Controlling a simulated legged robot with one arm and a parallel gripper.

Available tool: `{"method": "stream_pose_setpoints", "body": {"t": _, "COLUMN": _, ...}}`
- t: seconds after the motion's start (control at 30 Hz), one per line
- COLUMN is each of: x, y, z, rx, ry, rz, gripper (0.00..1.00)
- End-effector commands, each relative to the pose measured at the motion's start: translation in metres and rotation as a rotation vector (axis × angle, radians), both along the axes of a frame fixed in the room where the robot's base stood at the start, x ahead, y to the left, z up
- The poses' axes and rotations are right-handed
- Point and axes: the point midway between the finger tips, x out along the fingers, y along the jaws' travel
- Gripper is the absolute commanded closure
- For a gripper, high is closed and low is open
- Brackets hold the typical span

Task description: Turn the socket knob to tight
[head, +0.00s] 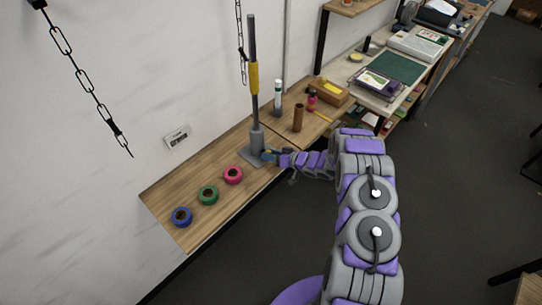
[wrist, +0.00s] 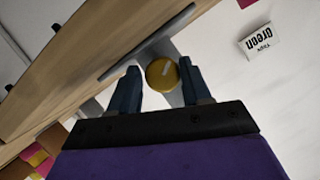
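A grey socket (head: 257,141) on a flat base plate (head: 250,160) stands on the wooden bench. It holds an upright dark pole (head: 252,50) with a yellow sleeve (head: 254,78). My gripper (head: 269,155) is at the right side of the socket, low near the plate. In the wrist view the round yellow knob (wrist: 162,72), with a pale mark on its face, lies between the two blue fingers of my gripper (wrist: 161,78). The fingers are apart on either side of it. A narrow gap shows at the left finger; contact at the right finger is unclear.
Blue (head: 181,217), green (head: 208,195) and pink (head: 233,175) tape rolls lie on the bench left of the socket. A brown cylinder (head: 298,118), a white bottle (head: 278,98) and a pink bottle (head: 312,100) stand behind. Chains (head: 85,75) hang along the wall.

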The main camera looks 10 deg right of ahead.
Motion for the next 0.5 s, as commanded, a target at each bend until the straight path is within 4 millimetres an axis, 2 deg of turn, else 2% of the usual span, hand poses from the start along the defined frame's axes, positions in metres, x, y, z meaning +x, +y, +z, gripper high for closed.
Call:
{"method": "stream_pose_setpoints", "body": {"t": 0.03, "x": -0.0004, "y": 0.0003, "z": -0.0002, "rx": 0.000, "ry": 0.001, "rz": 0.001, "gripper": 0.47}}
{"method": "stream_pose_setpoints", "body": {"t": 0.17, "x": -0.0012, "y": 0.0008, "z": -0.0002, "rx": 0.000, "ry": 0.000, "rz": 0.002, "gripper": 0.35}}
{"method": "stream_pose_setpoints", "body": {"t": 0.5, "x": -0.0016, "y": 0.0013, "z": -0.0018, "rx": -0.001, "ry": 0.003, "rz": 0.003, "gripper": 0.35}}
